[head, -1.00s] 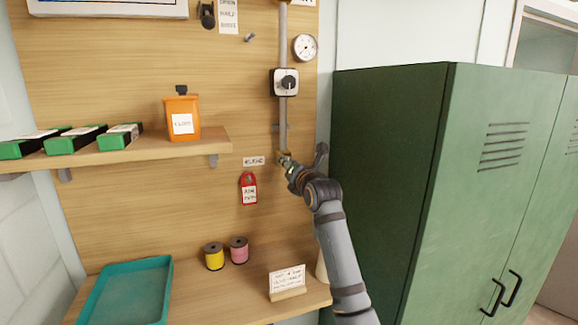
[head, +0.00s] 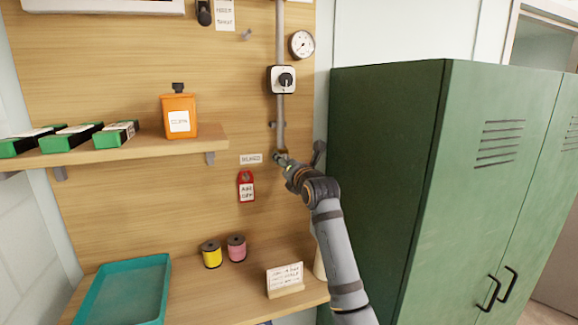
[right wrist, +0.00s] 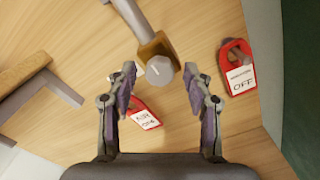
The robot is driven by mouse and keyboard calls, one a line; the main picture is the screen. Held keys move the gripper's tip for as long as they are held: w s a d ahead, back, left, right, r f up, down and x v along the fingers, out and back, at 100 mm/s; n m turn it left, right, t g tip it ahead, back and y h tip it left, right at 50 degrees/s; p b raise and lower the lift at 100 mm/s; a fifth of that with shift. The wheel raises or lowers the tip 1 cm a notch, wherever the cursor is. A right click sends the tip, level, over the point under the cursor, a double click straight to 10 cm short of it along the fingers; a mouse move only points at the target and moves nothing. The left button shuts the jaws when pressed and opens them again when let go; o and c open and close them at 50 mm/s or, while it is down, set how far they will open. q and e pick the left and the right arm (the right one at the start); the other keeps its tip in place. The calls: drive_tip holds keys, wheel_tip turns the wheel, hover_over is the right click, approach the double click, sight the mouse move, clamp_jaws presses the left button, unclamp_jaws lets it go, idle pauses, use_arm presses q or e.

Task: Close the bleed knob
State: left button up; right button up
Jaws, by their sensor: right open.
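The bleed knob (right wrist: 160,70) is a grey round knob with a pale line on its face, on a brass block (right wrist: 155,47) at the end of a grey pipe. In the right wrist view it lies between the tips of my right gripper (right wrist: 157,80), which is open with a finger on each side. I see gaps on both sides of the knob. In the head view my right gripper (head: 282,162) is at the pipe's lower end and mostly hides the knob. My left gripper is not in view.
A red tag (head: 246,187) hangs left of the gripper; the right wrist view shows a second red tag (right wrist: 240,75). A rotary switch (head: 284,80) and a gauge (head: 302,44) are above. A green locker (head: 390,180) stands close on the right.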

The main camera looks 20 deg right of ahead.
drive_tip(key=s, duration=1.1)
drive_tip(key=shift+s+d, duration=0.15)
drive_tip(key=shift+s, duration=0.25)
